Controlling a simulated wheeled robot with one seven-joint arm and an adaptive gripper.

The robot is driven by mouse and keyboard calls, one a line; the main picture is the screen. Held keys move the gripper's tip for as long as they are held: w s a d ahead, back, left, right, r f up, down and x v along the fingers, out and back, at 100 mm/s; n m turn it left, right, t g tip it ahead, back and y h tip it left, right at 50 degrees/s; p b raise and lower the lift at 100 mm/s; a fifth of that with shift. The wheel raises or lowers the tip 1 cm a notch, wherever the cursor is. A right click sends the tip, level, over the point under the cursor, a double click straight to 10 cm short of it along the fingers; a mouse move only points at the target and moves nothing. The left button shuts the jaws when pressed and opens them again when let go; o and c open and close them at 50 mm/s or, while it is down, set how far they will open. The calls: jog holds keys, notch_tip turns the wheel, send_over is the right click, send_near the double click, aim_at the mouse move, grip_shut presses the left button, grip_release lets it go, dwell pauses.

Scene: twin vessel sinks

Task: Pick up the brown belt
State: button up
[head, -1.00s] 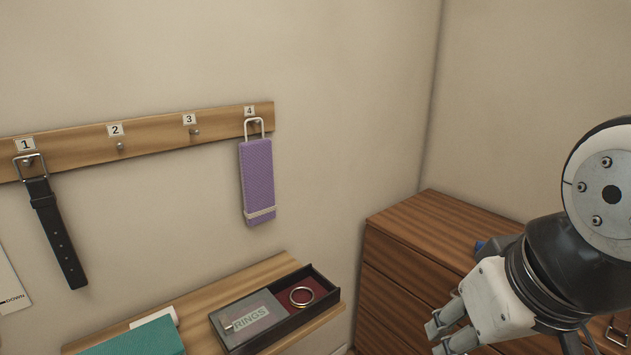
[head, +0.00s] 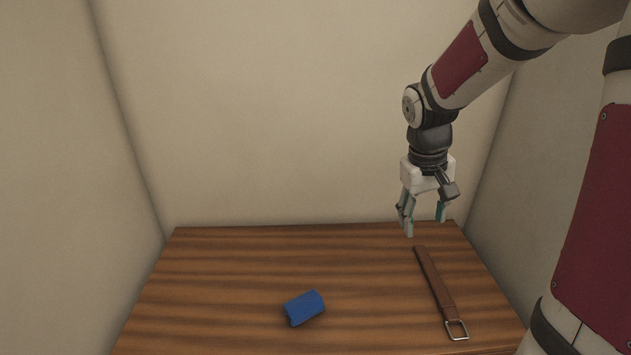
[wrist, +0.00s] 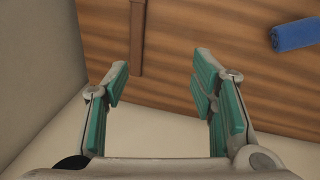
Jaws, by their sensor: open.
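The brown belt (head: 434,280) lies flat and stretched out on the right part of the wooden dresser top, its square metal buckle toward the near edge. My gripper (head: 424,222) is open and empty, pointing down above the far end of the belt and apart from it. In the wrist view, the belt's strap (wrist: 137,38) runs up from near the left finger, between the two open fingers of my gripper (wrist: 160,75). The buckle is out of the wrist view.
A blue rolled item (head: 304,308) lies on the dresser top (head: 220,275) left of the belt, and shows in the wrist view (wrist: 294,34). Walls close in the back and both sides. The dresser's left part is clear.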

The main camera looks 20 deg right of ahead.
jog(key=m+y+p, duration=0.1)
jog(key=y+p, duration=0.1)
send_over(437, 282)
notch_tip(437, 282, down, 10)
notch_tip(437, 282, down, 8)
jog(key=shift+d+f+p, duration=0.1)
jog(key=shift+d+p, duration=0.05)
jog(key=shift+p, duration=0.15)
jog(key=shift+f+p, duration=0.5)
jog(key=shift+f, duration=2.35)
grip_shut()
